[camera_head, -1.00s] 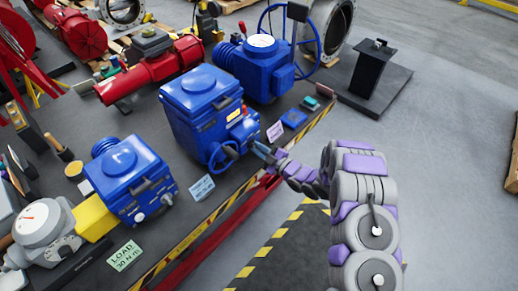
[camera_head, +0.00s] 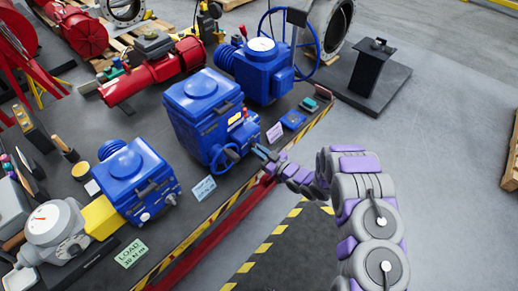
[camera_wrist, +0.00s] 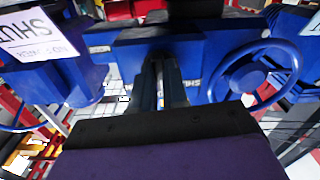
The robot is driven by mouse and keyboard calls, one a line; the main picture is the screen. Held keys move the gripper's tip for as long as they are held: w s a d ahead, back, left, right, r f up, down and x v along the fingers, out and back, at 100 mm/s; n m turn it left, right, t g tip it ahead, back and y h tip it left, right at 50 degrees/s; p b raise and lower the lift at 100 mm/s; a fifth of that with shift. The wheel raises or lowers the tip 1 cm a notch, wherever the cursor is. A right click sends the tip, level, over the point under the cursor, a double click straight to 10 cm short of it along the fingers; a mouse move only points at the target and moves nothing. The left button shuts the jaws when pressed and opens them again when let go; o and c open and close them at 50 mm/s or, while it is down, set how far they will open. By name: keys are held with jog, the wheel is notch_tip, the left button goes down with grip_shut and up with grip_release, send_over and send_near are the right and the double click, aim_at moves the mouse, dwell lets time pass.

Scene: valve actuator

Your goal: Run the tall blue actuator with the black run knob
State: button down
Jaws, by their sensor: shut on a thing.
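The tall blue actuator (camera_head: 205,110) stands on the dark bench near its striped edge. It has a blue handwheel (camera_head: 224,158) low on its front, also seen in the wrist view (camera_wrist: 247,76), and a small red lever (camera_head: 243,112) on its front box. My gripper (camera_head: 261,154) reaches in from the right, beside the handwheel, at the actuator's front. In the wrist view, its fingers (camera_wrist: 161,84) are close together and point at the dark front part. The jaws are shut on what seems to be the black run knob, mostly hidden by the fingers.
A smaller blue unit (camera_head: 137,180) with a yellow coupling and a gauge stands left. Another blue actuator (camera_head: 263,70) with a large handwheel stands behind right. A red actuator (camera_head: 155,75) lies at the back. Small signs (camera_head: 203,188) stand along the bench edge.

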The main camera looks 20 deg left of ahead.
jog(key=shift+m, duration=0.6)
jog(key=c, duration=1.1)
grip_release()
jog(key=shift+c, duration=0.2)
jog(key=v, duration=1.7)
jog(key=shift+d, duration=0.2)
jog(key=shift+f, duration=0.15)
